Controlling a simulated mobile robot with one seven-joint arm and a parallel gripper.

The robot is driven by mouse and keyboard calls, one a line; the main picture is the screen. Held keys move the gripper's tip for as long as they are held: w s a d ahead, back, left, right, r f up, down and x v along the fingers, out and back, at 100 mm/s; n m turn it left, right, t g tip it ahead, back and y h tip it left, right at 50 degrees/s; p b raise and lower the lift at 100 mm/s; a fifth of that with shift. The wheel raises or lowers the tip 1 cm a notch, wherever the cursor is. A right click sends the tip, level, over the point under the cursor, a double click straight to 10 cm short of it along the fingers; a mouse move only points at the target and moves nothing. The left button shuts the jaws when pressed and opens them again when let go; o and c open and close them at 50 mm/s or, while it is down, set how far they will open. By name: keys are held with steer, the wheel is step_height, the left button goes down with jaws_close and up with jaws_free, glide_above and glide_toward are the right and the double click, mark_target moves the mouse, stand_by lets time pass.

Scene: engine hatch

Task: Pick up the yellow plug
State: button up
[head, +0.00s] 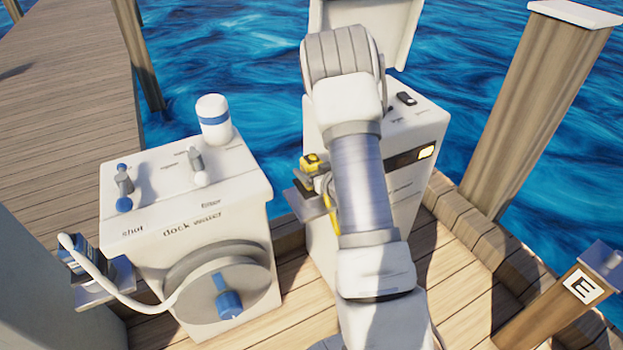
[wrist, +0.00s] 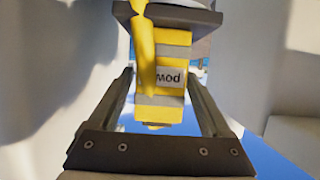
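The yellow plug (head: 311,164) sits at a small grey bracket (head: 308,203) on the left side of the right white cabinet, and a yellow cable hangs by it. My gripper (wrist: 162,73) is open, with one finger on each side of the plug in that picture. Thin gaps show between the fingers and the plug. Whether the plug is fully between the fingertips in depth I cannot tell.
The right cabinet (head: 418,150) has a raised lid (head: 390,28) behind my arm. Wooden posts (head: 530,105) stand at right. Water surrounds the dock.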

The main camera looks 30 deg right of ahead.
jaws_close()
steer(key=shift+r, duration=0.1)
step_height(320, 180, up, 10)
steer(key=p, duration=0.3)
step_height(320, 180, up, 7)
steer(key=p, duration=0.5)
steer(key=shift+r, duration=0.2)
stand_by(0.8)
